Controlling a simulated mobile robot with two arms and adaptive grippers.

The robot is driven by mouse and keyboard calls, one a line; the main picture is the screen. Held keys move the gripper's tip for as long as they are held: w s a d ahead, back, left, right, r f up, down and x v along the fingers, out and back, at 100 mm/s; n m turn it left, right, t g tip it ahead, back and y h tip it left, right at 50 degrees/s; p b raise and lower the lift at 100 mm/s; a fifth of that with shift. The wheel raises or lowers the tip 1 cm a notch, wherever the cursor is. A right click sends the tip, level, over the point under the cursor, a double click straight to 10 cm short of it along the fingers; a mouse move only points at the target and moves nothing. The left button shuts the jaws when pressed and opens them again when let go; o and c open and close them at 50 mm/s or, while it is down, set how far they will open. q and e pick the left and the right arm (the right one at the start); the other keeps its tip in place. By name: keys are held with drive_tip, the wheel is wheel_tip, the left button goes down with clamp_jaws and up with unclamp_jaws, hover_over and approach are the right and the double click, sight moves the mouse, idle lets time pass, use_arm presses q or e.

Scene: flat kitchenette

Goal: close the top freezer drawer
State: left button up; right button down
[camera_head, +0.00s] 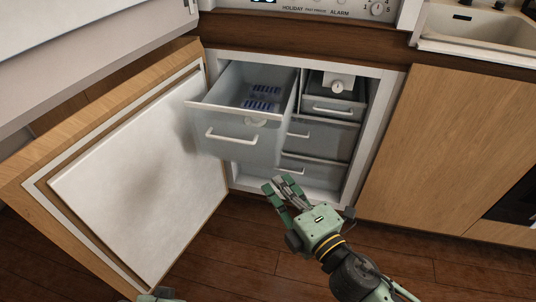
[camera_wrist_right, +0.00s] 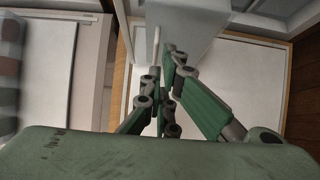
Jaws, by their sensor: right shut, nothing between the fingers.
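The freezer stands open in the lower cabinet. A pale grey drawer (camera_head: 225,146) at its upper left is pulled well out, with a white bar handle (camera_head: 231,138) on its front and blue-striped items (camera_head: 262,98) inside. My right gripper (camera_head: 277,183) is shut and empty, below and to the right of that drawer front. The wrist view shows its closed fingers (camera_wrist_right: 168,62) close to a white bar and a pale grey panel; contact cannot be told. A green piece of my left gripper (camera_head: 155,296) shows at the bottom edge; its fingers are out of view.
The freezer door (camera_head: 140,175) is swung open to the left, its white inner panel beside the drawer. A smaller drawer (camera_head: 332,108) with a white object inside sits at the upper right of the freezer. Lower drawers are partly hidden. Wooden cabinet fronts (camera_head: 450,140) stand at right.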

sight(268, 153)
use_arm(q)
drive_tip(key=shift+r, duration=0.4)
use_arm(e)
drive_tip(key=w, duration=0.3)
drive_tip(key=w+a, duration=0.1)
drive_tip(key=w, duration=0.3)
drive_tip(key=w+a, duration=0.1)
drive_tip(key=w, duration=0.2)
drive_tip(key=shift+w+a, duration=0.1)
drive_tip(key=shift+w, duration=0.25)
